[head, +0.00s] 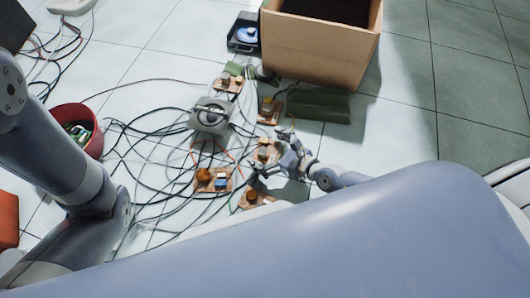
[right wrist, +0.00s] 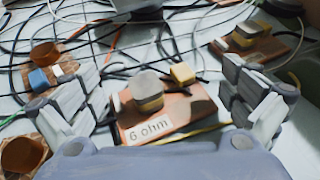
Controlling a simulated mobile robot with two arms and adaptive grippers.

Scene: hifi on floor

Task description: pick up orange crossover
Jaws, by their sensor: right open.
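Several small crossover boards with coils lie on the tiled floor. One orange-brown board (right wrist: 185,112) with a grey-and-yellow coil, a yellow block and a "6 ohm" label lies between the fingers of my right gripper (right wrist: 160,78). In the head view this board (head: 265,152) is partly hidden by the right gripper (head: 273,153), which is open and empty. Another board has an orange coil (right wrist: 45,52) and a blue part; it also shows in the head view (head: 213,180). A further board with an orange-brown coil (right wrist: 22,153) is at lower left. My left gripper is out of view.
Tangled cables (head: 160,150) spread around the boards. A grey device (head: 210,115) stands among them. A cardboard box (head: 318,45) is behind, with a green object (head: 318,104) before it. A red bin (head: 78,125) stands at left. The floor at right is clear.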

